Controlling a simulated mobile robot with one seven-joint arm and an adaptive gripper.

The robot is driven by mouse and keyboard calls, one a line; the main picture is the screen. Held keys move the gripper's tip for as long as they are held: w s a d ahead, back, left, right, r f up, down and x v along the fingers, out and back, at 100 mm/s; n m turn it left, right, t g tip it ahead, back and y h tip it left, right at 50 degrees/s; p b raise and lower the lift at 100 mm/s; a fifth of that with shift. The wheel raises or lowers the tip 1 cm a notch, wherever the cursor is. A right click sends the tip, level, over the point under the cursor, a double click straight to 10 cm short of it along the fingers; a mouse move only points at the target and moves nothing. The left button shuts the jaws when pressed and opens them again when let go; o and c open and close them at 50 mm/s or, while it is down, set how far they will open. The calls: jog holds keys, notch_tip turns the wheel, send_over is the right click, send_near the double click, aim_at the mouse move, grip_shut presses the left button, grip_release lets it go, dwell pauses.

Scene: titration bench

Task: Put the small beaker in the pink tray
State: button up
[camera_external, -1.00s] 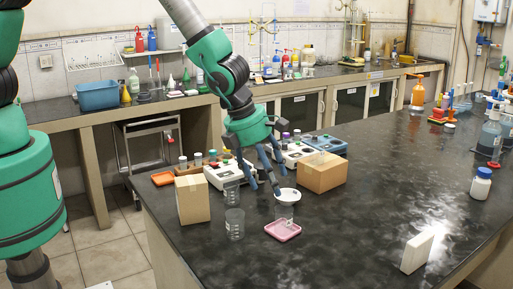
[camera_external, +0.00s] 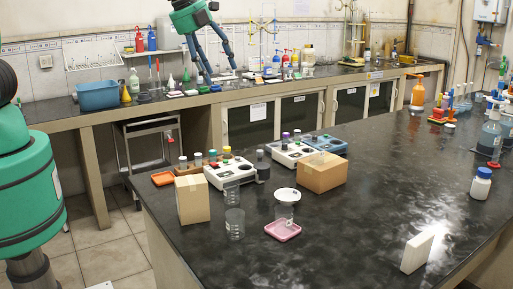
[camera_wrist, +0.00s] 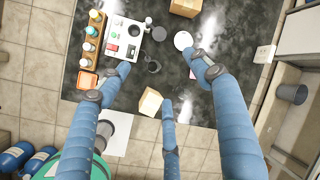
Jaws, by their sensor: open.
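The pink tray (camera_external: 283,231) lies flat on the dark bench. A clear glass beaker (camera_external: 285,213) stands at the tray's back edge, just below a white round dish (camera_external: 286,194) in the picture; I cannot tell whether its base is inside the tray. Two more clear beakers stand to the left, one behind (camera_external: 232,193) and one in front (camera_external: 235,224). Which beaker is the small one is unclear. My gripper (camera_external: 222,72) is open and empty, high above and behind the beakers. Its spread fingers also show in the wrist view (camera_wrist: 160,78).
A cardboard box (camera_external: 193,200) stands left of the beakers, and another box (camera_external: 322,173) stands behind right. White instruments (camera_external: 230,172) and a rack of capped vials lie behind. The middle bench is clear.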

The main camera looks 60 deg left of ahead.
jog(key=s+a+r+n, duration=1.2)
jog(key=s+a+n, duration=0.1)
jog(key=a, duration=0.2)
jog(key=s+a+r+n, duration=0.1)
jog(key=s+a+n, duration=0.2)
jog(key=s+n, duration=0.2)
jog(key=s+a+r+n, duration=0.1)
jog(key=s+a+n, duration=0.2)
jog(key=s+n, duration=0.3)
jog(key=s, duration=0.5)
jog(key=shift+s+a+t+y, duration=0.2)
jog(key=shift+a+t+y, duration=0.1)
jog(key=shift+t, duration=0.1)
notch_tip(320, 180, down, 11)
jog(key=b, duration=1.1)
